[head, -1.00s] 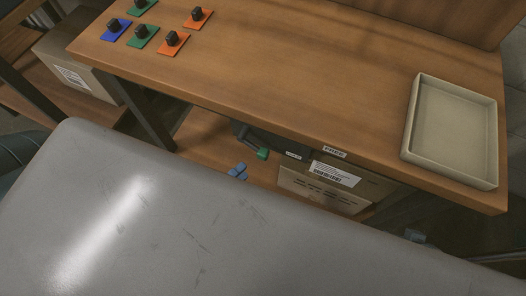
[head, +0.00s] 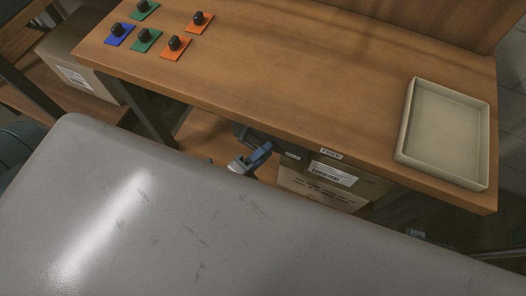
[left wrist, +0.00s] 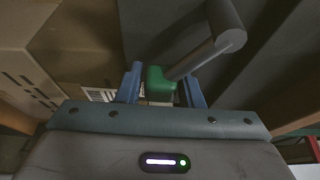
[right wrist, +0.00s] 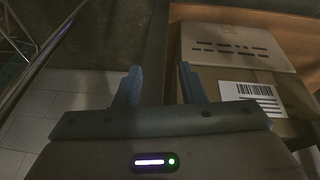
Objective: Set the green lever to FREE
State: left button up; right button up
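The lever's green grip (left wrist: 160,82) shows in the left wrist view, at the end of a grey arm (left wrist: 196,60) that runs to a round grey pivot. My left gripper (left wrist: 163,78) is open, with one blue finger on each side of the green grip and small gaps showing. In the head view my left gripper (head: 262,150) is under the bench's front edge and hides the green grip. A white FREE label (head: 331,154) is on the bench edge to its right; a second small label (head: 292,155) is nearer. My right gripper (right wrist: 160,78) is open and empty.
A cardboard box (head: 325,188) stands under the bench, right of my left gripper. On the bench top (head: 300,85) are a beige tray (head: 402,150) at the right and several coloured plates with black knobs at the far left. The middle of the top is clear.

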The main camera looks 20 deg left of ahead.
pick_arm(q)
grip_shut()
